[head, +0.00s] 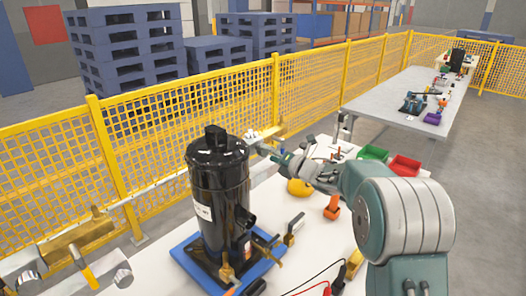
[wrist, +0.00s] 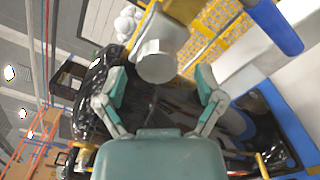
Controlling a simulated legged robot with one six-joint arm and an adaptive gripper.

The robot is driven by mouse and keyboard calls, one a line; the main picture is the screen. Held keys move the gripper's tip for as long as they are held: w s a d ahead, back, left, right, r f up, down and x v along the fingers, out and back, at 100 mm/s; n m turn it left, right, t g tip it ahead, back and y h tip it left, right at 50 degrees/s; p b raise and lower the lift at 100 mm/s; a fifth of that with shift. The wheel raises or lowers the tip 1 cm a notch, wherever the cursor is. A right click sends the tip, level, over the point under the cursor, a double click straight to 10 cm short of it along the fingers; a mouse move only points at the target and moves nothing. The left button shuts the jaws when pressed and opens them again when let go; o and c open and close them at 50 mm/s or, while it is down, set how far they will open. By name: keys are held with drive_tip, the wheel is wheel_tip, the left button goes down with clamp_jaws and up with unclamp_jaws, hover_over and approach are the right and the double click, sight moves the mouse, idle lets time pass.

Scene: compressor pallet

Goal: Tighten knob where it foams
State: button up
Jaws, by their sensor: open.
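A light grey round knob (wrist: 155,62) sits on a brass-yellow valve (wrist: 180,12) in the wrist view. A cluster of white foam bubbles (wrist: 128,22) shows beside this valve. My gripper (wrist: 161,82) is open, with one finger on each side of the knob's line. The knob appears just beyond the fingertips; I cannot tell whether they touch it. In the head view my gripper (head: 262,148) is behind and right of the black compressor (head: 220,190), near a brass valve (head: 277,131) with white foam (head: 252,136). The knob there is hidden or too small to tell.
The compressor stands on a blue pallet (head: 185,262) on a white table. Other brass valves with grey knobs (head: 122,276) lie along the pipe at left. An orange tool (head: 332,207), a yellow object (head: 299,187) and red (head: 404,166) and green bins (head: 373,153) are right. Yellow fencing (head: 150,160) runs behind.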

sight(265, 152)
drive_tip(key=shift+x, duration=0.9)
drive_tip(key=shift+w+a, duration=0.2)
drive_tip(key=shift+a, duration=0.4)
drive_tip(key=shift+d, duration=0.2)
drive_tip(key=c, duration=1.2)
drive_tip(key=shift+o, duration=0.2)
